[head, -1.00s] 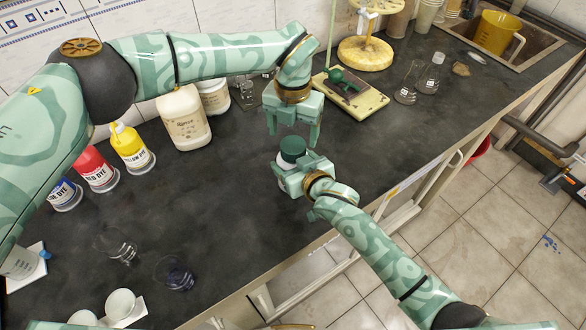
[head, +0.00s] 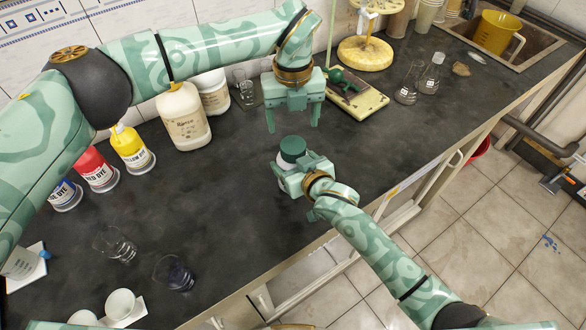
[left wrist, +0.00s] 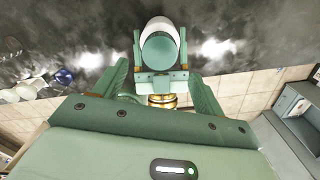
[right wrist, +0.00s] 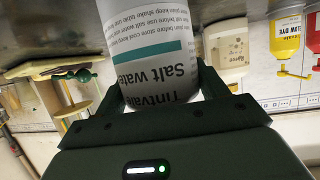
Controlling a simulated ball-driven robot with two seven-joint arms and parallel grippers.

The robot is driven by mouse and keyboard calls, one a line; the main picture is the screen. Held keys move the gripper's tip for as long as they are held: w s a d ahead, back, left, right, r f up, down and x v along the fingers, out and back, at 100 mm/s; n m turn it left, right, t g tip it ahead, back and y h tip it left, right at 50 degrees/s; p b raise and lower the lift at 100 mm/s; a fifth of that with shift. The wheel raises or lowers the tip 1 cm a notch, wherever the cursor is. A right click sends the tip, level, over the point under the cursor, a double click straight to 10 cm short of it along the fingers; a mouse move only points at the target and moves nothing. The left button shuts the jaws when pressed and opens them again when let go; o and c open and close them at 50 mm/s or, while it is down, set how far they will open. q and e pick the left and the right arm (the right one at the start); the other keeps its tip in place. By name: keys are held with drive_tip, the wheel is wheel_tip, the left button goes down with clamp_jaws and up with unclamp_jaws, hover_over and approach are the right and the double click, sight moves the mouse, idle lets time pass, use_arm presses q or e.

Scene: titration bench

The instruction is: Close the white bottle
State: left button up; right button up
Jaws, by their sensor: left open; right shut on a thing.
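The white bottle (right wrist: 155,60) has a "Salt water" label with a green band. My right gripper (right wrist: 162,92) is shut around its body. In the head view the bottle's dark green cap (head: 292,148) sits on top, above my right gripper (head: 304,177). In the left wrist view the cap (left wrist: 160,52) shows from above with the white bottle behind it. I cannot tell how tight it is. My left gripper (head: 293,127) is open and empty, above and just behind the cap, fingers pointing down. Its fingers (left wrist: 160,75) are spread wide in the left wrist view.
A large white jug (head: 183,117), yellow dye (head: 130,147) and red dye (head: 95,168) bottles stand at left. Glass beakers (head: 175,273) are at the front left. The bench between is clear.

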sight(293, 144)
use_arm(q)
drive_tip(key=shift+f, duration=0.1)
drive_tip(key=shift+f, duration=3.9)
drive_tip(key=c, duration=1)
drive_tip(key=m, duration=0.5)
drive_tip(key=o, duration=1.2)
drive_tip(key=shift+c, duration=0.2)
wheel_tip(293, 144, up, 12)
